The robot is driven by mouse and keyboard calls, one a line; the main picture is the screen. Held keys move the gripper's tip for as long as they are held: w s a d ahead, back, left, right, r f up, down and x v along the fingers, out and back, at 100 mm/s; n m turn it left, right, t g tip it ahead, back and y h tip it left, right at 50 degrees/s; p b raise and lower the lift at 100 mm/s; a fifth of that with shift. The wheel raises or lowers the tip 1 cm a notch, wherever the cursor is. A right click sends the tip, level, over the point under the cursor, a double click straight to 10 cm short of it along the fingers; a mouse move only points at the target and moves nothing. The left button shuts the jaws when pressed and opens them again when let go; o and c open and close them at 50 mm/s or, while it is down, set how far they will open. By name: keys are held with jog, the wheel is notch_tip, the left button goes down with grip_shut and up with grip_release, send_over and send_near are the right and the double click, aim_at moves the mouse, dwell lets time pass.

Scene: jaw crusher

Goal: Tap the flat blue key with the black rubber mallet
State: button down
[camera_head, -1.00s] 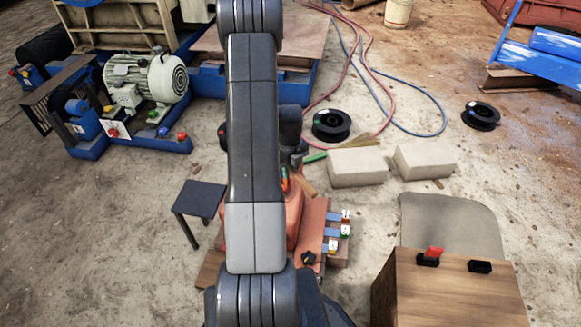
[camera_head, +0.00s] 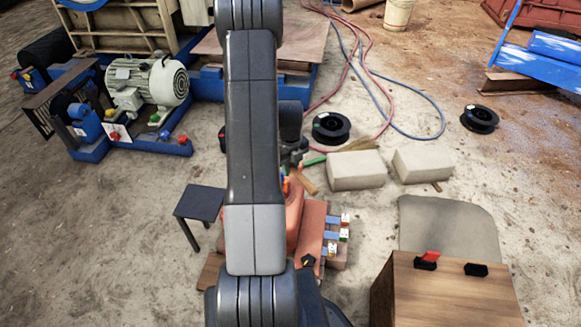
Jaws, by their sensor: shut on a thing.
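An orange-red machine (camera_head: 293,212) stands low in the middle, partly hidden behind my arm. On its right side, several flat blue pieces (camera_head: 332,219) stick out in a column, with small white coloured tags at their ends. I cannot tell which one is the key. My gripper (camera_head: 294,160) is small and partly hidden behind my arm, above the machine's far end. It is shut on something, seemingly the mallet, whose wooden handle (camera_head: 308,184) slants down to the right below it. The mallet's black head cannot be made out.
A small dark table (camera_head: 199,204) stands left of the machine. A wooden cabinet (camera_head: 445,295) with red and black switches is at the lower right. Pale blocks (camera_head: 355,170), a black spool (camera_head: 331,128) and hoses lie beyond. An electric motor (camera_head: 147,84) stands at the left.

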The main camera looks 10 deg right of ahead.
jog(key=shift+r+p, duration=2)
jog(key=shift+p, duration=1.7)
jog(key=shift+f+b, duration=0.1)
jog(key=shift+b, duration=0.25)
notch_tip(320, 180, down, 10)
jog(key=b, duration=0.8)
notch_tip(320, 180, up, 6)
jog(key=p, duration=0.3)
jog(key=shift+p, duration=0.4)
jog(key=shift+r, duration=0.2)
